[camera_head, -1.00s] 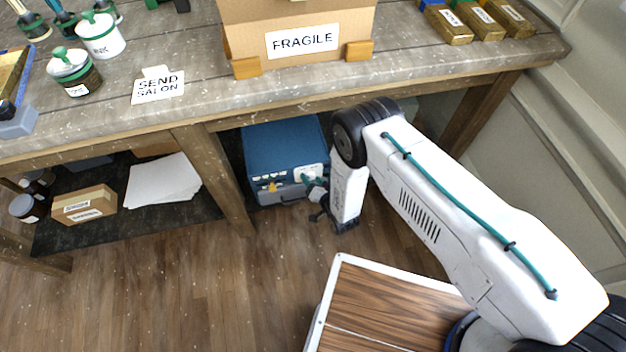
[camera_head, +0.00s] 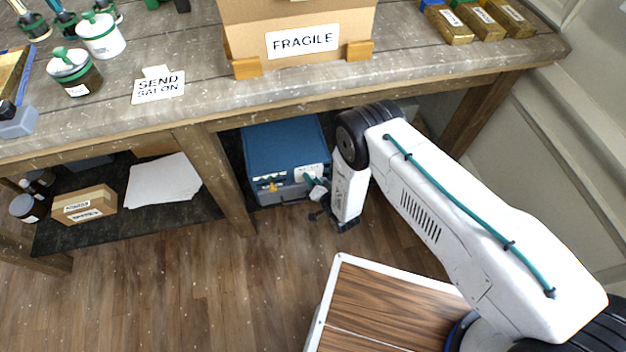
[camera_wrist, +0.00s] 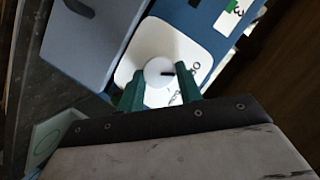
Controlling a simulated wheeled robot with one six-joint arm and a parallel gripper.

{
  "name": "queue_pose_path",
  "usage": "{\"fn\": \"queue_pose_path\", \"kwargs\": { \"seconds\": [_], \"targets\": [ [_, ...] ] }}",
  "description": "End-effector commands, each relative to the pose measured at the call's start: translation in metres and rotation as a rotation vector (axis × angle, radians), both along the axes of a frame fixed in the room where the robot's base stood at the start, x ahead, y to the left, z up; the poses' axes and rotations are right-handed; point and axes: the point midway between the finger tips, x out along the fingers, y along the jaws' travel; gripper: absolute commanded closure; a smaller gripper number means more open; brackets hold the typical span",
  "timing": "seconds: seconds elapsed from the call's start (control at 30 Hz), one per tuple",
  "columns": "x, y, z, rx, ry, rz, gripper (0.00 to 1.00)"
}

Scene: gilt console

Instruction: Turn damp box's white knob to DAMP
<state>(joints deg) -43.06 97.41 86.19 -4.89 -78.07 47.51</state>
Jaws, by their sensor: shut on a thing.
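The damp box (camera_head: 285,147) is a blue box on the shelf under the table. Its front has a pale panel (camera_wrist: 190,40), which shows in the wrist view. The white knob (camera_wrist: 158,71) is round with a dark pointer line and sits on that panel. My gripper (camera_wrist: 160,84) has green fingers, one on each side of the knob, and is shut on it. Black lettering on the panel is partly hidden by the right finger, and I cannot read it in full. In the head view my gripper (camera_head: 316,186) is at the right part of the box's front.
A grey drawer front (camera_wrist: 92,38) is beside the panel. A table leg (camera_head: 218,180) stands left of the box. The tabletop (camera_head: 210,95) overhangs it. A cardboard box (camera_head: 84,204) and white paper (camera_head: 163,181) lie on the shelf at left.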

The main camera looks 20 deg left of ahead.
Motion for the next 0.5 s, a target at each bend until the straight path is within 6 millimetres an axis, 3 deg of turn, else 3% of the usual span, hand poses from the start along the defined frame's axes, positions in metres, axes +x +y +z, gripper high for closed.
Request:
{"fn": "queue_pose_path", "kwargs": {
  "seconds": [0.5],
  "targets": [
    [0.0017, -0.0034, -0.005, 0.382, 0.235, -0.003, 0.88]
  ]
}}
